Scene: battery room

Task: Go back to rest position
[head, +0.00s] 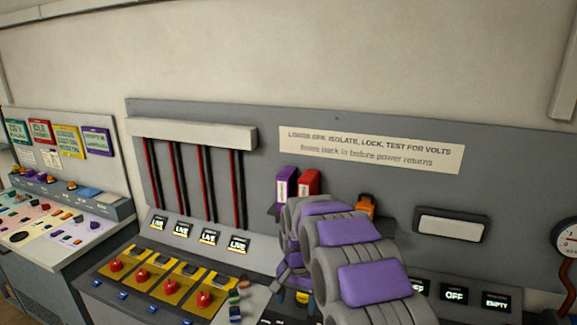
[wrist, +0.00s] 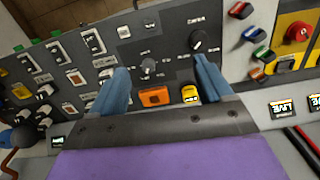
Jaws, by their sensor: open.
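My gripper (wrist: 161,64) is open, with two blue fingers spread wide and nothing between them. In the wrist view it hangs over a dark control panel (wrist: 160,48) with rotary knobs, an orange part (wrist: 155,97) and a yellow part (wrist: 190,93) beyond the fingers. In the head view my grey and purple arm reaches forward over the console right of centre and hides part of it. The gripper is mostly hidden behind the arm there.
Red knobs on yellow plates (head: 203,299) sit left of my arm, below several LIVE displays (head: 238,245). OFF (head: 454,294) and EMPTY (head: 496,302) displays are right. Purple (head: 286,186) and red (head: 308,183) items and an orange padlock-like item (head: 366,206) stand behind the arm.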

